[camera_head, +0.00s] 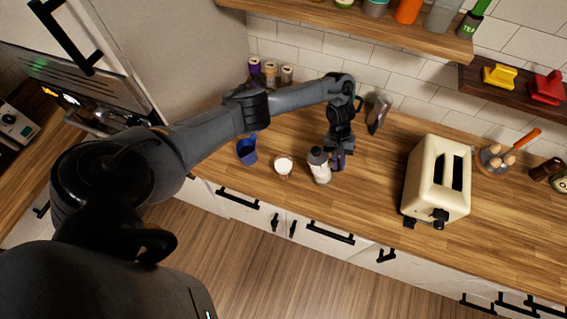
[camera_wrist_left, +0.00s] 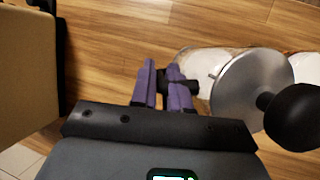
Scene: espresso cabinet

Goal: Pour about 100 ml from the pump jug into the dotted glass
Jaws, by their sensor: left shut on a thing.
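The pump jug (camera_head: 320,168) has a clear body with white contents, a metal lid and a black knob. In the left wrist view its lid (camera_wrist_left: 238,92) fills the right side. My left gripper (camera_head: 338,161) is at the jug's right side, its purple fingers (camera_wrist_left: 164,78) shut on the dark handle. The jug looks about upright at the counter; I cannot tell whether it touches it. Just left of it stands a small glass (camera_head: 283,168) with a white top, partly visible in the wrist view (camera_wrist_left: 306,66). No dots can be made out. My right gripper is out of view.
A blue cup (camera_head: 247,151) stands farther left. A cream toaster (camera_head: 437,181) is to the right, and a metal container (camera_head: 378,111) stands behind by the wall. Spice jars (camera_head: 270,73) line the back. The counter's front edge is close to the jug and glass.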

